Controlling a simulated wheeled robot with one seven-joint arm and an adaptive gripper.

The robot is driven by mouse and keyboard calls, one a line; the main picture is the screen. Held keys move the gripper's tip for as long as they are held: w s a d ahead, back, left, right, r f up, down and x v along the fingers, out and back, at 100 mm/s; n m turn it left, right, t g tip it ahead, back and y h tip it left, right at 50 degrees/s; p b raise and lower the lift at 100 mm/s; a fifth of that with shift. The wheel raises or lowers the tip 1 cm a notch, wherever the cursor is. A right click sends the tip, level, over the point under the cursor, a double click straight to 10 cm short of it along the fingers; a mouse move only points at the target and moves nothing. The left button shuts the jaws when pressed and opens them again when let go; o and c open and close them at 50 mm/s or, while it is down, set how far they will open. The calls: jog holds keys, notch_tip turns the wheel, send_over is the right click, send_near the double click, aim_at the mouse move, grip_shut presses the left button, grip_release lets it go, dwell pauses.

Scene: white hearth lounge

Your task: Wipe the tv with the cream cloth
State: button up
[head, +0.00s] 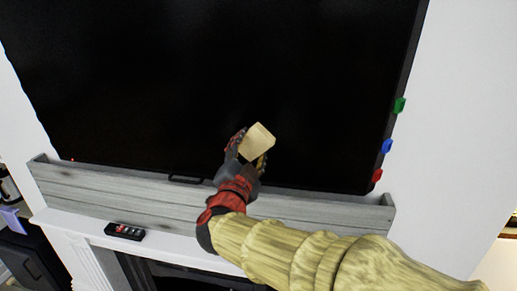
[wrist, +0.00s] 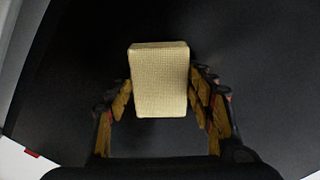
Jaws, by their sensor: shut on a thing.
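The tv (head: 215,70) is a large black screen on the wall, filling most of the head view. It also fills the background of the wrist view (wrist: 255,60). The cream cloth (head: 258,142) is a folded, woven block. In the wrist view the cloth (wrist: 160,82) sits between the two fingers. My gripper (head: 245,150) is shut on the cloth, in front of the lower middle of the screen. I cannot tell whether the cloth touches the screen. The gripper also shows in the wrist view (wrist: 162,100).
A grey wooden mantel (head: 120,192) runs below the tv. A dark remote (head: 124,231) lies on the white ledge under it. Green (head: 399,104), blue (head: 386,146) and red (head: 377,175) tabs stick out at the tv's right edge. A fireplace opening is below.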

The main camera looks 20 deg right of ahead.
aim_at(227, 139)
jog(key=shift+w+a+p, duration=0.1)
jog(key=shift+w+a, duration=0.65)
jog(key=shift+a, duration=0.25)
jog(key=shift+w+a+p, duration=0.1)
jog(key=shift+w+a, duration=0.6)
jog(key=shift+a, duration=0.35)
jog(key=shift+w+a+p, duration=0.1)
jog(key=shift+w+a, duration=0.65)
jog(key=shift+a, duration=0.25)
jog(key=shift+s, duration=0.1)
jog(key=shift+v, duration=2.95)
jog(key=shift+a, duration=0.1)
jog(key=v, duration=0.3)
